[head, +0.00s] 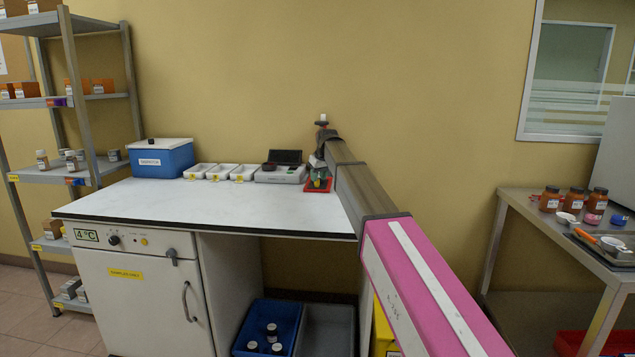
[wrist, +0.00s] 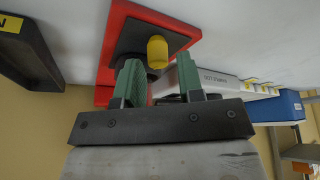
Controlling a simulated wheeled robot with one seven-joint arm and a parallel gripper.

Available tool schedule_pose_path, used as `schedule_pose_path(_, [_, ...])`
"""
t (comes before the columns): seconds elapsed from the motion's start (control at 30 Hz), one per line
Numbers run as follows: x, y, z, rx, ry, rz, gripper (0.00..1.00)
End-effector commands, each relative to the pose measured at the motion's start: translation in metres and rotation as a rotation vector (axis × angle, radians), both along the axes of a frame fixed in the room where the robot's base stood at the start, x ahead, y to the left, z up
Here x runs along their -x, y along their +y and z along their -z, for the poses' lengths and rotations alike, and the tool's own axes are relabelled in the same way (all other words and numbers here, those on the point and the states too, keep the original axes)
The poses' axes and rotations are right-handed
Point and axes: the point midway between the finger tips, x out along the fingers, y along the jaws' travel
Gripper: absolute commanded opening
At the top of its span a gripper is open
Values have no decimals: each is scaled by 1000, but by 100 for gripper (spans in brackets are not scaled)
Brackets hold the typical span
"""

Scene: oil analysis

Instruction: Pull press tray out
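A red-based item, which looks like the press with its tray (head: 312,190), stands at the right end of the white bench, partly hidden by my arm. In the wrist view its red base (wrist: 112,40) carries a dark plate (wrist: 142,36) and a yellow knob (wrist: 157,51). My gripper (wrist: 160,78) has two green fingers held apart, one on each side of the knob's line. The knob shows beyond the fingertips, and I cannot tell whether they touch it. In the head view my gripper (head: 319,180) is low over the red base.
Left of the red base are a grey balance (head: 280,176), several white trays (head: 221,172) and a blue box (head: 160,157). The front half of the white bench (head: 215,208) is clear. A side table (head: 520,205) with jars stands at right. A dark tray (wrist: 30,62) shows in the wrist view.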

Motion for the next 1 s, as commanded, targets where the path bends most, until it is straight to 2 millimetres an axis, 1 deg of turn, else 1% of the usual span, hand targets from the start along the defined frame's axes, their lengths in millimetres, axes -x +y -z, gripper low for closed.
schedule_pose_path(0.03, [4, -2, -10, 0, -2, 0, 35])
schedule_pose_path(0.1, [9, -5, -23, -1, -2, 0, 35])
schedule_pose_path(0.2, [15, -9, -39, -1, -1, 0, 35])
schedule_pose_path(0.3, [20, -12, -54, 0, 0, 0, 35])
schedule_pose_path(0.4, [23, -15, -63, 0, 0, 0, 35])
schedule_pose_path(0.6, [26, -17, -73, 0, 1, -1, 35])
schedule_pose_path(1.0, [26, -17, -72, 0, 1, 0, 35])
